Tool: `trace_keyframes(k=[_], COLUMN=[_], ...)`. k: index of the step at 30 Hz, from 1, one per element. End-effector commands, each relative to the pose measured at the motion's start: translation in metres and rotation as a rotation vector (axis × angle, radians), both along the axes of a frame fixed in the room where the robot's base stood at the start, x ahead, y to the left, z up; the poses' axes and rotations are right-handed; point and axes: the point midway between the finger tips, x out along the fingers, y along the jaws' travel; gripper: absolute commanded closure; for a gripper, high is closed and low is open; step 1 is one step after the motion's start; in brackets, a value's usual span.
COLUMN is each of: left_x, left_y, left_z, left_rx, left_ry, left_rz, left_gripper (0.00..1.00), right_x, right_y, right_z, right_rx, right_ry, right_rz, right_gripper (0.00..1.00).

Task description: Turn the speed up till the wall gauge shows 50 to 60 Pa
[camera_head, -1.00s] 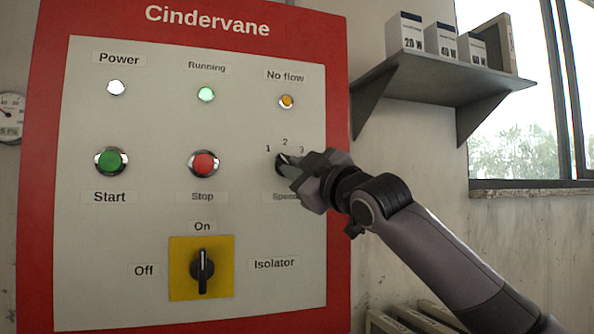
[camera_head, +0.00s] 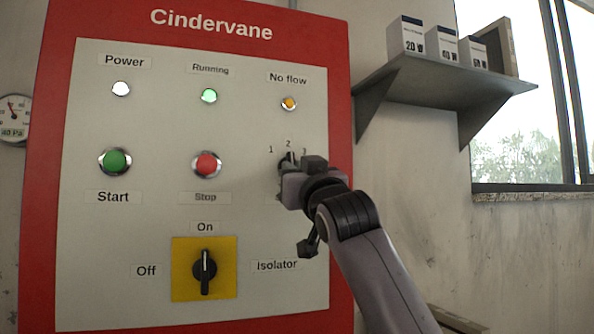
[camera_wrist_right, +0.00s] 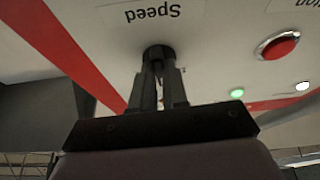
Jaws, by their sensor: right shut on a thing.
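The speed knob (camera_head: 290,157) is a dark rotary switch on the right of the control panel, marked 1, 2 and 3. Its pointer stands about at 2. My right gripper (camera_head: 288,174) is shut on the knob and covers most of it and its label. In the right wrist view the fingers (camera_wrist_right: 160,80) close on the dark knob (camera_wrist_right: 159,52) beside the Speed label. The round wall gauge (camera_head: 14,118) is cut by the left edge of the head view; its readout shows 40 Pa. My left gripper is out of view.
The red-framed panel also has a green Start button (camera_head: 115,160), a red Stop button (camera_head: 207,164) and a yellow-backed isolator (camera_head: 204,268) turned to On. The Power (camera_head: 121,89) and Running (camera_head: 209,96) lamps glow. A wall shelf (camera_head: 440,85) with boxes stands right of the panel.

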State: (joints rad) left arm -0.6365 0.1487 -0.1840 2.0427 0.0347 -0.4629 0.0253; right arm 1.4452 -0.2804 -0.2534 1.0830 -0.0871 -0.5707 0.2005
Motion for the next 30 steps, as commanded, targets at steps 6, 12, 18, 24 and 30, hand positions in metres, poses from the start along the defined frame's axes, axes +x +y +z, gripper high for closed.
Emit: trace_keyframes(k=[6, 12, 18, 24, 30], left_x=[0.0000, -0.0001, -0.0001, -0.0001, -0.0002], left_y=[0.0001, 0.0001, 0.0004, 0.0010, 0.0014], left_z=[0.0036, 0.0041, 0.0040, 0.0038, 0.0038], left_rx=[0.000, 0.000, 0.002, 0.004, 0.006], left_ry=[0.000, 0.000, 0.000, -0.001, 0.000], left_rz=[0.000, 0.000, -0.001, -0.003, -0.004], left_gripper=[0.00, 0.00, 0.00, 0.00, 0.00], right_x=[-0.0001, -0.0003, -0.0003, -0.0003, -0.0004], right_y=[0.0010, 0.0008, 0.0008, 0.0007, 0.0007], right_z=[0.0000, 0.0000, 0.0000, 0.0001, 0.0002], right_rx=[0.061, 0.079, 0.079, 0.078, 0.078], right_ry=[0.022, 0.027, 0.027, 0.025, 0.025], right_rz=[0.000, 0.000, 0.000, 0.000, -0.001], right_gripper=[1.00, 1.00, 1.00, 0.61, 0.61])
